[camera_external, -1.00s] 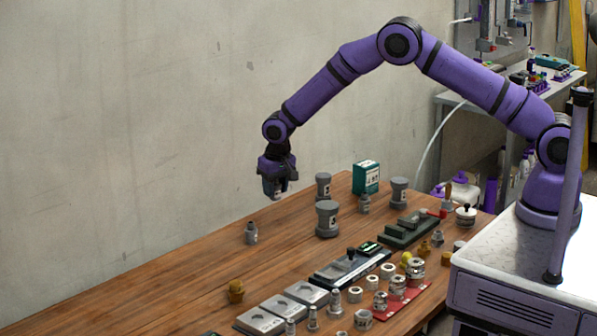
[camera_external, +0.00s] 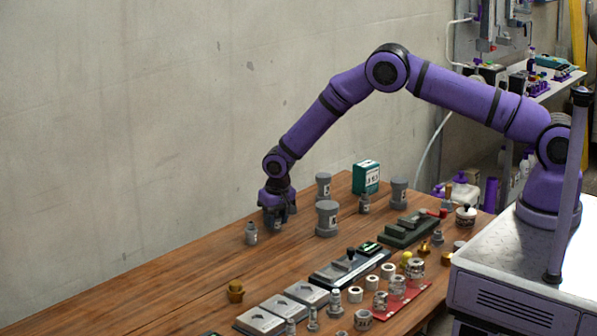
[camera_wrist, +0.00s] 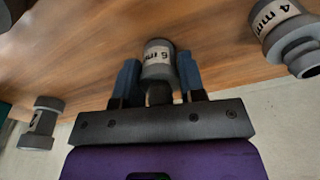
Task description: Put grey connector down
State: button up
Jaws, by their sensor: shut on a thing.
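The grey connector (camera_wrist: 158,62) is a small grey cylinder with a white label that looks like "6 mm". My gripper (camera_wrist: 158,80) is shut on it, with a blue finger on either side in the wrist view. In the external view my gripper (camera_external: 276,222) points down and is low over the wooden table, near its far side. The grey connector (camera_external: 277,226) shows only partly between the fingers there. I cannot tell whether its lower end touches the table.
A small grey fitting (camera_external: 251,233) stands just left of my gripper. A larger grey connector (camera_external: 327,219) stands to the right, with others (camera_external: 323,185) (camera_external: 398,191) behind. A green box (camera_external: 366,177) stands at the back. The wooden table (camera_external: 190,270) is clear at front left.

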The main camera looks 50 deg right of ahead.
aim_at(279, 218)
jog(key=o, duration=0.9)
jog(key=shift+f, duration=0.1)
jog(key=r, duration=0.4)
jog(key=s+r, duration=0.1)
jog(key=r, duration=0.7)
jog(key=shift+s+a+r, duration=0.1)
jog(key=shift+s+a, duration=0.1)
jog(key=shift+s, duration=0.05)
jog(key=shift+r, duration=0.1)
